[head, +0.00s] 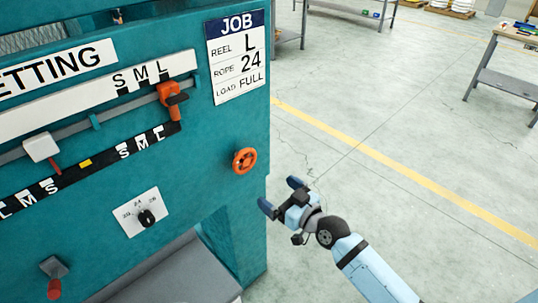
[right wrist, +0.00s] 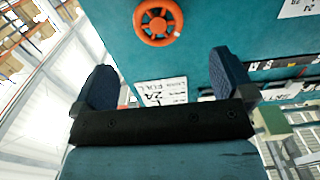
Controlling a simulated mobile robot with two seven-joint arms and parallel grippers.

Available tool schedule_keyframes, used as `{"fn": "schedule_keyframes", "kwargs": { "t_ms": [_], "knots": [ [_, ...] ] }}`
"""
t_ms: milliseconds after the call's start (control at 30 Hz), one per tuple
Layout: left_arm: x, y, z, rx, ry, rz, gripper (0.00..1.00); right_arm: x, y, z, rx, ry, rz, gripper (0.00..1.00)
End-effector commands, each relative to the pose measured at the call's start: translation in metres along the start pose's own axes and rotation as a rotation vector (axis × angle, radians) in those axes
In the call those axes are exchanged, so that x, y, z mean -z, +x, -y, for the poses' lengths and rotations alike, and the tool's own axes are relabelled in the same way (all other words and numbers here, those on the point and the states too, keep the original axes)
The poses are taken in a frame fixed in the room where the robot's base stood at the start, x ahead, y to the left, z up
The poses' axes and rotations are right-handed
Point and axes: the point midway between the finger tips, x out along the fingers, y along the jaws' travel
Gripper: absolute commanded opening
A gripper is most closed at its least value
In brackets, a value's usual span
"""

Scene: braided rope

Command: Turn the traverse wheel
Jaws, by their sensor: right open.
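The traverse wheel is an orange spoked handwheel (head: 244,161) on the right part of the teal machine's front panel. In the right wrist view the wheel (right wrist: 158,22) shows at the top, beyond the fingers and roughly between them in width. My right gripper (head: 281,195) is open and empty, to the right of and a little below the wheel in the head view, apart from it. Its two dark blue fingers also show spread in the right wrist view (right wrist: 162,80). My left gripper is not in view.
The teal machine panel (head: 200,150) carries a job card (head: 237,56), an orange slider (head: 170,95), a white slider (head: 41,147), a rotary knob (head: 146,217) and a red-handled lever (head: 54,278). Open floor lies to the right, with a workbench (head: 505,80) far off.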

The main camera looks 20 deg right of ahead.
Motion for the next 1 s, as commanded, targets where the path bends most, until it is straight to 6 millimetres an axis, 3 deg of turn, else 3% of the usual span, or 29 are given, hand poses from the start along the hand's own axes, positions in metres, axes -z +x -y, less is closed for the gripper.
{"fn": "schedule_keyframes", "kwargs": {
  "t_ms": [267,700,1000],
  "knots": [
    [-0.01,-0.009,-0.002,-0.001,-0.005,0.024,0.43,0.01,0.024,-0.004,0.0,0.001,-0.023,1.0],
    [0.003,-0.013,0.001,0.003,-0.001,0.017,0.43,0.012,0.114,-0.004,0.001,0.001,-0.022,1.0],
    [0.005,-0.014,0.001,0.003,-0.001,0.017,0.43,0.01,0.141,-0.004,0.001,-0.001,-0.02,1.0]
  ]
}}
